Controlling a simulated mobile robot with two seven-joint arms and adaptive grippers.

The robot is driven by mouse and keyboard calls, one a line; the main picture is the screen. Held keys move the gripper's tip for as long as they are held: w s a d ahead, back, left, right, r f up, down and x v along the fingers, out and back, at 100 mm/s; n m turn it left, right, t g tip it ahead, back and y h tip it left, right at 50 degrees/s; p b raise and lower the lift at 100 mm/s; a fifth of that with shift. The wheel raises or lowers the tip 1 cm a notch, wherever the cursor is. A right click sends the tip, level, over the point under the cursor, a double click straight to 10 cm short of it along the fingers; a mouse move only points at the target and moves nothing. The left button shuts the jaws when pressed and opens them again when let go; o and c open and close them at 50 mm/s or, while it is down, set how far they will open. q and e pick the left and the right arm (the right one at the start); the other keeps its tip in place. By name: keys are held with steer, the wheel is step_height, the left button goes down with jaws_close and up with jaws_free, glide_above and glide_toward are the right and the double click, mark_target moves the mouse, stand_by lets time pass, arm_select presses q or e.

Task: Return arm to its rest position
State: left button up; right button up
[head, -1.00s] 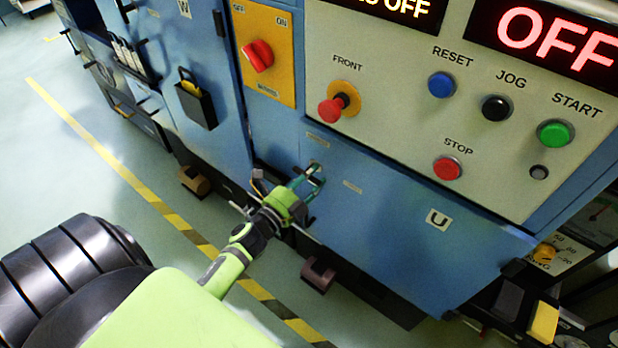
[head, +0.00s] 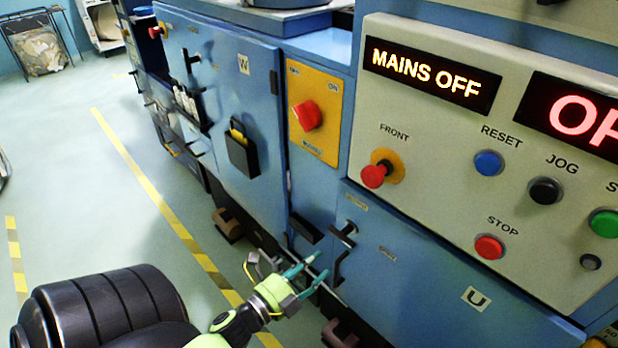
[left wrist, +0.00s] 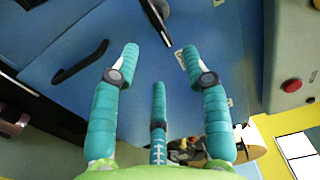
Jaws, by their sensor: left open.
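My left gripper (head: 317,268) is open and empty, low in front of the blue cabinet in the head view. Its teal fingers sit just left of a dark curved handle (head: 340,268) on the lower blue panel (head: 410,290). In the left wrist view the gripper (left wrist: 160,58) has its fingers spread, with the blue panel behind them. A black handle (left wrist: 80,63) shows left of the fingers there, and nothing is between them. My right gripper is not in view.
The control panel has a lit "MAINS OFF" display (head: 432,75), a red front knob (head: 374,175) and a red stop button (head: 489,247). A red rotary switch (head: 307,115) sits on a yellow plate. Open floor (head: 70,200) with yellow markings lies to the left.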

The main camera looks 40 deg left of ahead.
arm_select(q)
steer(key=shift+s, duration=0.55)
steer(key=s+d+f+n+g+y, duration=0.1)
steer(key=s+d+f+n+g, duration=0.2)
steer(key=f, duration=0.7)
steer(key=s+f+n+g, duration=0.3)
steer(key=s+f+n, duration=0.15)
steer(key=f, duration=0.45)
steer(key=s+d+f+n+g+y, duration=0.1)
steer(key=s+d+f+n+g, duration=0.2)
steer(key=f, duration=0.7)
steer(key=s+d+f+n+g, duration=0.1)
steer(key=s+f+n+g, duration=0.2)
steer(key=s, duration=0.6)
steer(key=s+f+n+g+p, duration=0.1)
steer(key=s+f+n+g, duration=0.2)
steer(key=s, duration=0.7)
step_height(320, 180, down, 5)
steer(key=shift+s+d+r+g, duration=0.2)
steer(key=shift+d+g, duration=0.2)
steer(key=shift+g, duration=0.6)
steer(key=shift+w, duration=0.1)
